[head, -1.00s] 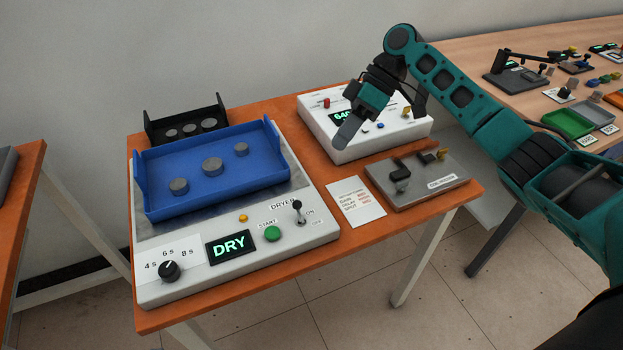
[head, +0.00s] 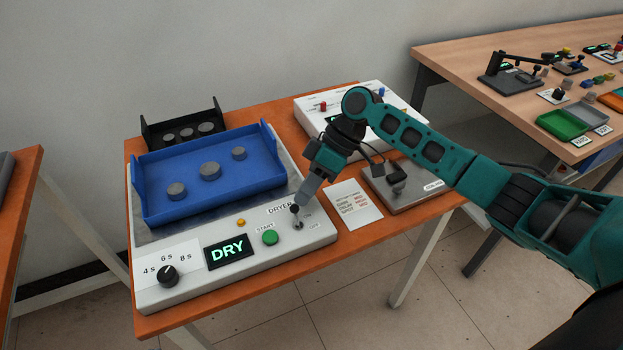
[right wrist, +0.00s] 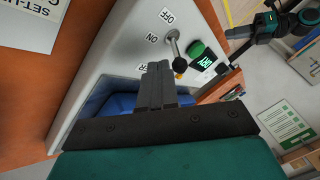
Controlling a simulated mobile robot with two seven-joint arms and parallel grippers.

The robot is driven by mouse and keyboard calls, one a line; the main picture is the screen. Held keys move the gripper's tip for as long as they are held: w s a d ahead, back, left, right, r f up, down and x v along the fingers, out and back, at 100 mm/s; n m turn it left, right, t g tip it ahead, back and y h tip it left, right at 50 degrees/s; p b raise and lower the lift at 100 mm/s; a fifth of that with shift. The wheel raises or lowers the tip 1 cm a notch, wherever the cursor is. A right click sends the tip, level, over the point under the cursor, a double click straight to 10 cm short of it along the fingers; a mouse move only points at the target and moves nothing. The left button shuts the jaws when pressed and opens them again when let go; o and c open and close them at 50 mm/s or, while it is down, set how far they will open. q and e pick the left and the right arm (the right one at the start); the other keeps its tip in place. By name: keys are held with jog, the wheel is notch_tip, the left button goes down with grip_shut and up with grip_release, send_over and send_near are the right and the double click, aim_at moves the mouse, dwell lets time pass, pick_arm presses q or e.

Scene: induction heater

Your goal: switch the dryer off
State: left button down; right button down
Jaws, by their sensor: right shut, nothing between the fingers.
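The dryer (head: 318,236) is a white box on the orange table, its display (head: 229,250) lit with green "DRY". Its toggle switch (head: 297,218) has a black ball knob; in the right wrist view the knob (right wrist: 180,66) leans away from the OFF label (right wrist: 167,16). My right gripper (head: 300,202) is shut and empty, its fingertips close beside the knob. In the right wrist view the fingertips (right wrist: 158,68) appear left of the knob; contact cannot be told. A teal arm end, seemingly my left gripper (right wrist: 236,33), shows at the upper right there, its fingers unclear.
The green START button (head: 270,237) and dial (head: 167,275) are on the dryer's front. A blue tray (head: 235,190) with grey discs sits on top. A printed card (head: 354,205), a grey device (head: 425,193) and a white heater box (head: 388,91) stand to the right.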

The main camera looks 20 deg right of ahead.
jog(key=shift+s+r+t+p, duration=0.15)
jog(key=shift+s+t+p, duration=0.1)
jog(key=shift+t+p, duration=0.15)
dwell(0.4)
